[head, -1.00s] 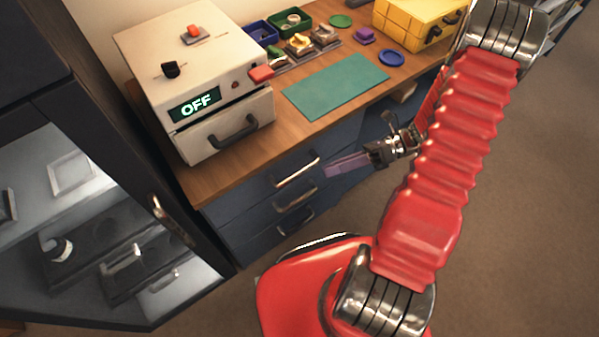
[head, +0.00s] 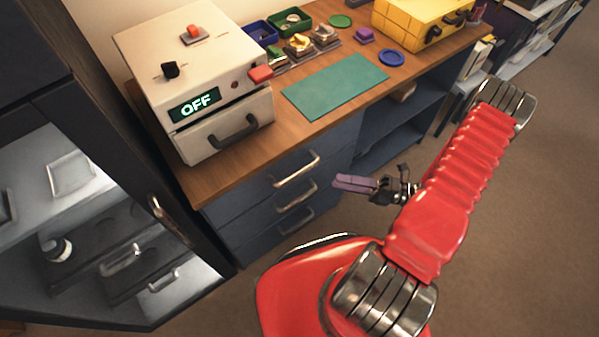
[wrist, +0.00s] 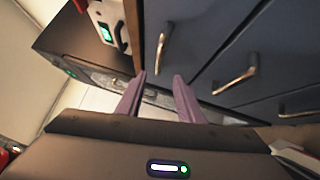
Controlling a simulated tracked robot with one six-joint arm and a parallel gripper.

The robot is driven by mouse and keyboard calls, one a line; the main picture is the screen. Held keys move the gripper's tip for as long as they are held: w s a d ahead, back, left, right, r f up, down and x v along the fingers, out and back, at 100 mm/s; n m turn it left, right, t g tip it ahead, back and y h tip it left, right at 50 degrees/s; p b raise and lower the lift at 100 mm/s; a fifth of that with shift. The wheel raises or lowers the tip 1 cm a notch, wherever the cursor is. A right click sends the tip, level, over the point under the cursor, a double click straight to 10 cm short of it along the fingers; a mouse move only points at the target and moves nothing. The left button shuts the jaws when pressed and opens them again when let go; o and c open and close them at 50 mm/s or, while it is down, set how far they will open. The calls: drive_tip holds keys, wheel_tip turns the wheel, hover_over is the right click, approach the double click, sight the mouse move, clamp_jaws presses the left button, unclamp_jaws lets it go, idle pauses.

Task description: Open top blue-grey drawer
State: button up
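The top blue-grey drawer (head: 268,186) is shut, under the wooden worktop, with a metal bar handle (head: 297,169). In the wrist view its handle (wrist: 160,50) is just above my fingertips, beside the worktop edge. My gripper (head: 342,183) is in front of the desk, right of the handle and apart from it. Its two purple fingers (wrist: 160,76) are spread with nothing between them. In the head view the fingers overlap and point left.
Two lower drawers with handles (head: 295,196) are shut. An open shelf bay (head: 405,128) lies to their right. A dark cabinet with a glass front (head: 110,225) stands close at left. A white machine (head: 190,75) reading OFF sits on the worktop. Carpet floor at right is clear.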

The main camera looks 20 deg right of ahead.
sight(299, 175)
drive_tip(key=x, duration=1.4)
drive_tip(key=shift+s+r, duration=0.1)
drive_tip(key=shift+d, duration=0.1)
drive_tip(key=shift+c, duration=0.4)
drive_tip(key=c, duration=0.8)
drive_tip(key=shift+d, duration=0.1)
drive_tip(key=shift+s, duration=0.1)
